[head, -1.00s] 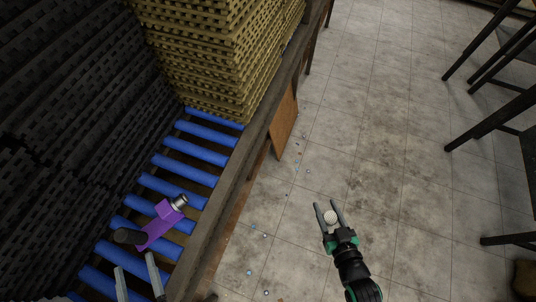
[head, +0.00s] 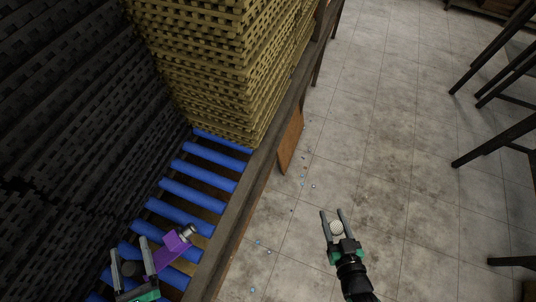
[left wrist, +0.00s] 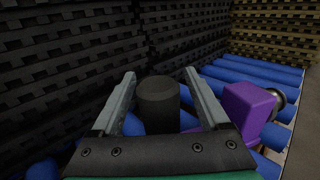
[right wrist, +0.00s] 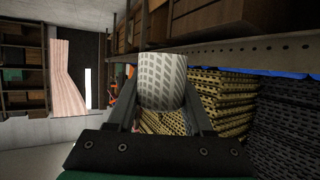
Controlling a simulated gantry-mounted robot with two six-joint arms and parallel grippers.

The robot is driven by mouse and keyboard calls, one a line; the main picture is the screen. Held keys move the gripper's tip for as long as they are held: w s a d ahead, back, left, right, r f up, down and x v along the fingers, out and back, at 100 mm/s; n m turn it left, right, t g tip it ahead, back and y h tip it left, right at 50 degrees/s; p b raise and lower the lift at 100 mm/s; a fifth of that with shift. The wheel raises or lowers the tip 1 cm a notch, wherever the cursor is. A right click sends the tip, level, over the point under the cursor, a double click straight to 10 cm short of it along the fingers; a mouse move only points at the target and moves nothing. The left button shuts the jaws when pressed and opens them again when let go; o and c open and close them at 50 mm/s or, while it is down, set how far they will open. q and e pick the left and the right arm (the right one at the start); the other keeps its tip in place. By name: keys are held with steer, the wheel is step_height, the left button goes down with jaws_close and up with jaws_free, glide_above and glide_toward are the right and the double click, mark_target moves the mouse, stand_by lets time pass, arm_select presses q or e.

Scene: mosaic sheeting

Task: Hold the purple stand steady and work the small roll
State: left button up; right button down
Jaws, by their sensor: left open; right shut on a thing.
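The purple stand (head: 172,243) lies on blue conveyor rollers at the lower left, with a metal tip at its upper right and a dark cylindrical end (head: 131,268). It also shows at the right of the left wrist view (left wrist: 248,112). My left gripper (head: 128,246) is open, with its fingers on either side of the dark end (left wrist: 158,105) and gaps visible beside it. My right gripper (head: 332,212) is shut on a small white roll (head: 337,228), held over the floor right of the conveyor. The roll's grey mesh pattern shows in the right wrist view (right wrist: 162,82).
Black lattice sheets (head: 70,120) are stacked along the left side, close to my left gripper. Yellow lattice sheets (head: 215,80) are stacked at the conveyor's far end. A conveyor side rail (head: 240,205) separates the rollers from open floor. Dark table legs (head: 495,150) stand at the right.

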arm_select(q)
steer(key=shift+s, duration=0.15)
steer(key=shift+c, duration=1.6)
jaws_close()
stand_by(0.6)
